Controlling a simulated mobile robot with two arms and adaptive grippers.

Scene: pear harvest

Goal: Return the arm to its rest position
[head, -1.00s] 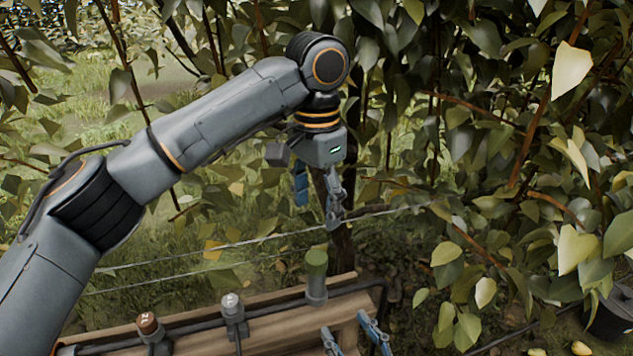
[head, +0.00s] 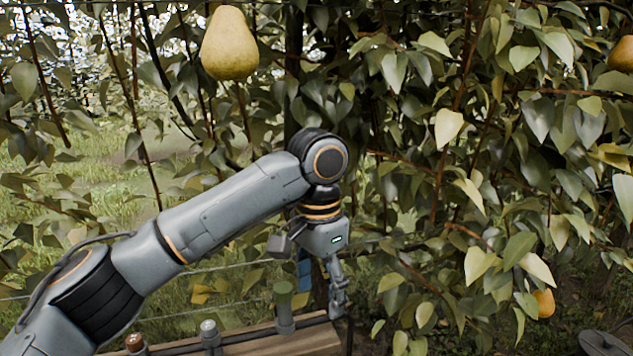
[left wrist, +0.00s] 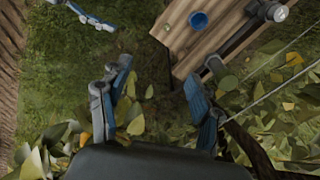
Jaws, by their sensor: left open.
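My left arm reaches in from the left in the head view. My left gripper (head: 322,296) points down with its fingers apart and nothing between them. It hangs just above the right end of a wooden board, in front of the foliage. The left wrist view shows the same open fingers (left wrist: 158,72) over grass, with the board at the upper right. A blue and grey finger (left wrist: 92,18), seemingly of my right gripper, shows at the top left of that view. The rest of my right gripper is out of view.
The wooden board (head: 305,341) carries a dark pipe and capped posts, one green (head: 284,305). Pears hang at upper left (head: 229,43), right edge (head: 622,54) and lower right (head: 543,303). Wires and leafy branches (head: 470,150) lie close.

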